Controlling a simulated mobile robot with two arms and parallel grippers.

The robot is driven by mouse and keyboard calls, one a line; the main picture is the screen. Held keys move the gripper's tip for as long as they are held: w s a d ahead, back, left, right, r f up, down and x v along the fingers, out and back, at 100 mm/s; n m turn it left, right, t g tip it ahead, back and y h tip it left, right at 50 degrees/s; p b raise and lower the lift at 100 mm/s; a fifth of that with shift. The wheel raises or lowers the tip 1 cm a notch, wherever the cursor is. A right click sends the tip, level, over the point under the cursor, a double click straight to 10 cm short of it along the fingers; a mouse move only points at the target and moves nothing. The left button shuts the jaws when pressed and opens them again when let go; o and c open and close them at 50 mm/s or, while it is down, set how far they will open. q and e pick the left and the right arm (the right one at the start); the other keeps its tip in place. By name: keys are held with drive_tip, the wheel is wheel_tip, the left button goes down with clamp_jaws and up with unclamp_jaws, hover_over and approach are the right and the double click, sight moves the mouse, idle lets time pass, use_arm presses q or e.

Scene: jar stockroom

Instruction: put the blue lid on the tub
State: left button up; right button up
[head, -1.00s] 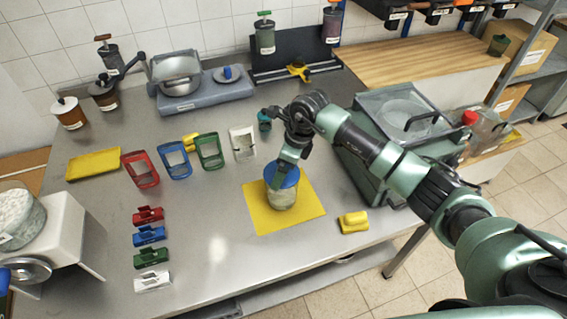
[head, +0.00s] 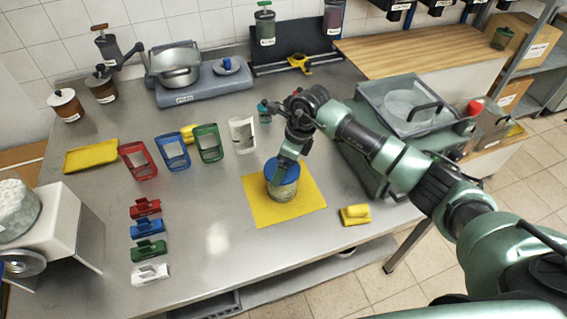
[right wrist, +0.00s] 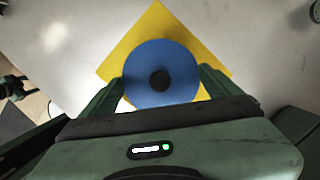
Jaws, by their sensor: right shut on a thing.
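The blue lid (head: 285,172) is a round disc with a dark knob at its centre, seen from above in the right wrist view (right wrist: 180,72). It lies about level at the mouth of the clear tub (head: 281,192); I cannot tell whether it is fully seated. The tub stands upright on a yellow mat (head: 306,207) and has pale contents. My right gripper (right wrist: 158,84) is shut on the lid, with one finger on each side of its rim. The lid hides most of the tub in the right wrist view.
A yellow block (head: 355,215) lies right of the mat. Coloured frames (head: 209,143) and clips (head: 149,250) stand to the left. A scale (head: 205,88) is at the back, and a large green machine (head: 408,110) is at the right.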

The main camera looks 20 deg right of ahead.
idle(1.2)
drive_tip(key=shift+f+b, duration=0.15)
drive_tip(key=shift+b, duration=0.65)
idle(0.6)
idle(0.3)
drive_tip(key=o, duration=1)
drive_tip(key=shift+r+p, duration=1.85)
drive_tip(key=shift+r, duration=1.7)
